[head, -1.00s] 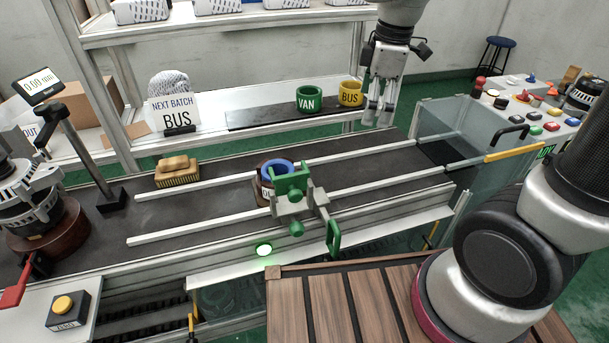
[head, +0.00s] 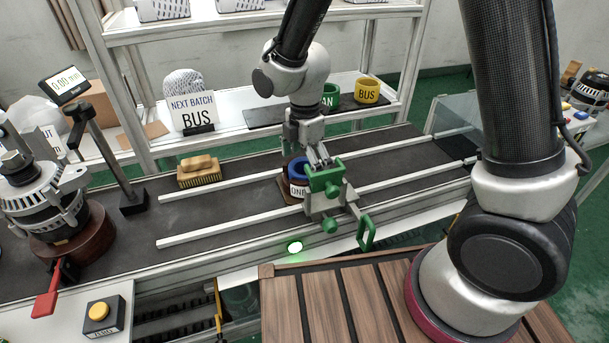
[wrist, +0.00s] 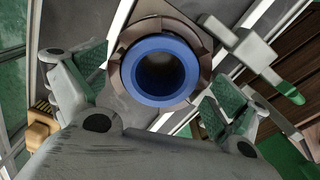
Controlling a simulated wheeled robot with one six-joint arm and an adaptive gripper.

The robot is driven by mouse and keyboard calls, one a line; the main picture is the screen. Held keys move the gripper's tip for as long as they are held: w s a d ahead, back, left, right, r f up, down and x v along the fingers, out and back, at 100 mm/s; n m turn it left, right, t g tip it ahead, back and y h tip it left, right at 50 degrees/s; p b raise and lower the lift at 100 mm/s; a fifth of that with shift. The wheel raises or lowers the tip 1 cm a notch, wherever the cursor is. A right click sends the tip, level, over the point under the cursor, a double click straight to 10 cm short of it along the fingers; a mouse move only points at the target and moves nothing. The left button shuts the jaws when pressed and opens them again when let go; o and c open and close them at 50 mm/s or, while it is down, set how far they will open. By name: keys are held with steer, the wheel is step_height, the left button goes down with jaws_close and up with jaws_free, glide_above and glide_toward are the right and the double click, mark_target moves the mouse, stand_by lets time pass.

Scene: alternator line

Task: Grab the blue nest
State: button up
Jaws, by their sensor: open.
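The blue nest (head: 297,169) is a blue ring in a brown holder on the dark conveyor, behind the green clamp (head: 326,190). In the wrist view the blue nest (wrist: 160,71) shows from above as a round open cup, in a brown many-sided base (wrist: 206,42). My gripper (head: 318,156) is over the nest in the head view and partly covers it. In the wrist view my gripper (wrist: 155,95) is open, with one green-padded finger to each side of the nest. I cannot tell how far the fingertips are above it.
A wood-backed brush (head: 199,171) lies on the conveyor to the left. The green VAN ring (head: 330,95) and yellow BUS ring (head: 368,91) stand on the shelf behind, near a NEXT BATCH BUS sign (head: 191,110). Metal rails (head: 240,225) run along the conveyor.

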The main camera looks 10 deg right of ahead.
steer(key=c, duration=1.2)
steer(key=shift+s, duration=0.1)
steer(key=shift+c, duration=0.2)
